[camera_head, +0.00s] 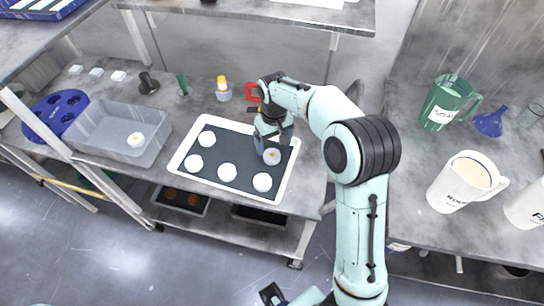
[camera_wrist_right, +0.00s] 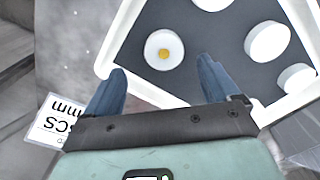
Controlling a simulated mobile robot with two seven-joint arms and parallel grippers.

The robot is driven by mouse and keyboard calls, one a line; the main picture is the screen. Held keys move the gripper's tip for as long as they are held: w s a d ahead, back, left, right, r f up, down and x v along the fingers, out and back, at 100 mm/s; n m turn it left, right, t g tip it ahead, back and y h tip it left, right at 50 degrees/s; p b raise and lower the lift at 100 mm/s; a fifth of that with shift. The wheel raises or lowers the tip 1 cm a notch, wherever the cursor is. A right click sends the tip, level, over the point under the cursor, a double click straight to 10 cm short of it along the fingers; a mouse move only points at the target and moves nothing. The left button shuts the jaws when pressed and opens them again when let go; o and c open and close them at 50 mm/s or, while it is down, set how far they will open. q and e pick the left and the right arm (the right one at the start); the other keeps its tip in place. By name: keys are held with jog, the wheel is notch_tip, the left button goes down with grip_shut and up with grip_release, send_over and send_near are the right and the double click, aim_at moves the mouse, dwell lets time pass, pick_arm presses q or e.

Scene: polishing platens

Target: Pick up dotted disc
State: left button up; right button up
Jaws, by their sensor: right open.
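The dotted disc (camera_head: 272,156), white with a yellow dot, lies at the right end of the dark mat in a white-rimmed tray (camera_head: 174,165). In the right wrist view the dotted disc (camera_wrist_right: 164,50) shows just beyond and between the fingertips. My right gripper (camera_wrist_right: 162,72) is open and empty, its two blue fingers apart. In the head view my right gripper (camera_head: 268,142) hangs over the tray's right end, close to the disc. Another white disc with a yellow dot (camera_head: 136,140) lies in a clear bin. My left gripper (camera_head: 272,293) shows only partly at the bottom edge; its fingers are unclear.
Several plain white discs (camera_head: 228,172) share the tray. The clear bin (camera_head: 100,130) and a blue holed rack (camera_head: 58,112) stand left. A yellow-capped bottle (camera_head: 223,90) and a red object (camera_head: 253,92) stand behind the tray. Mugs (camera_head: 465,182) stand on the right bench.

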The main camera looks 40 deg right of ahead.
aim_at(272, 154)
jog(key=shift+a+f, duration=0.15)
jog(key=shift+f, duration=1.25)
jog(key=shift+a+f, duration=0.1)
jog(key=shift+f, duration=1.25)
jog(key=c, duration=1.2)
jog(key=shift+w+r, duration=0.1)
jog(key=shift+r, duration=0.05)
